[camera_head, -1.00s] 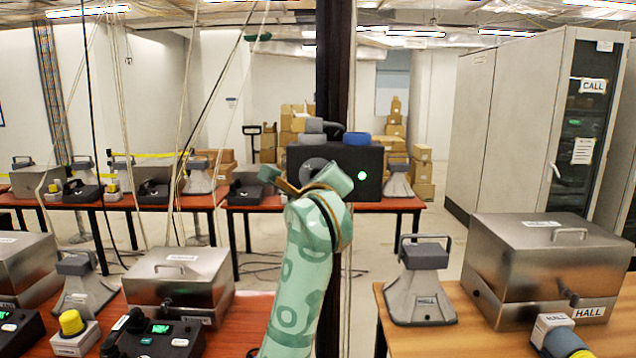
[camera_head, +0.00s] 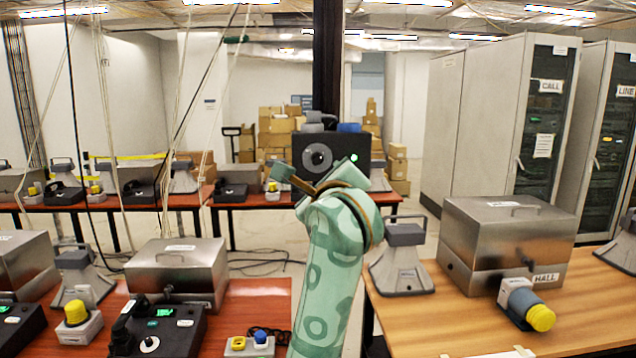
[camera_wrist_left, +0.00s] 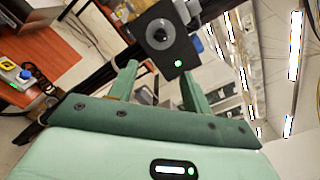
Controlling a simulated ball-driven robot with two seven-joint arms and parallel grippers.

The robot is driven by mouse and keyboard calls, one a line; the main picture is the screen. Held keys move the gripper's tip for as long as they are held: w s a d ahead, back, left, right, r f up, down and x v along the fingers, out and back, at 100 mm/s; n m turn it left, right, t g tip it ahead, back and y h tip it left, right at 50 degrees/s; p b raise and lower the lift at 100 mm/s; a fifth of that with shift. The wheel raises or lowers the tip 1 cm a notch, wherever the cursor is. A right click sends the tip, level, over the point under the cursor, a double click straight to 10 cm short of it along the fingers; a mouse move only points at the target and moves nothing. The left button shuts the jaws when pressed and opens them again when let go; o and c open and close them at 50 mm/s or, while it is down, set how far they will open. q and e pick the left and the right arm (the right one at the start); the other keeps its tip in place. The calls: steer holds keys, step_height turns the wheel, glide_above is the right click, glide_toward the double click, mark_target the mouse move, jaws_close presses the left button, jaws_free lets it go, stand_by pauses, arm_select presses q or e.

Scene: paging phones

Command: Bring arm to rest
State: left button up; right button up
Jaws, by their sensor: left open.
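My left arm (camera_head: 335,255), pale green with darker ring marks, rises from the bottom middle of the head view. It is raised and bent, with its wrist in front of a black box. In the head view the wrist mostly hides the hand. In the left wrist view the two green fingers of my left gripper (camera_wrist_left: 160,72) stand apart with nothing held between them. The black box (camera_wrist_left: 172,42), with a round lens and a green light, lies beyond the fingertips; it also shows in the head view (camera_head: 352,150). My right gripper is not in view.
A red-brown table with a steel box (camera_head: 180,272) and a black console (camera_head: 170,330) is left of my arm. A wooden table (camera_head: 450,310) with a grey speaker (camera_head: 402,262) and steel box (camera_head: 505,245) is at right. A floor gap shows between the tables behind my arm.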

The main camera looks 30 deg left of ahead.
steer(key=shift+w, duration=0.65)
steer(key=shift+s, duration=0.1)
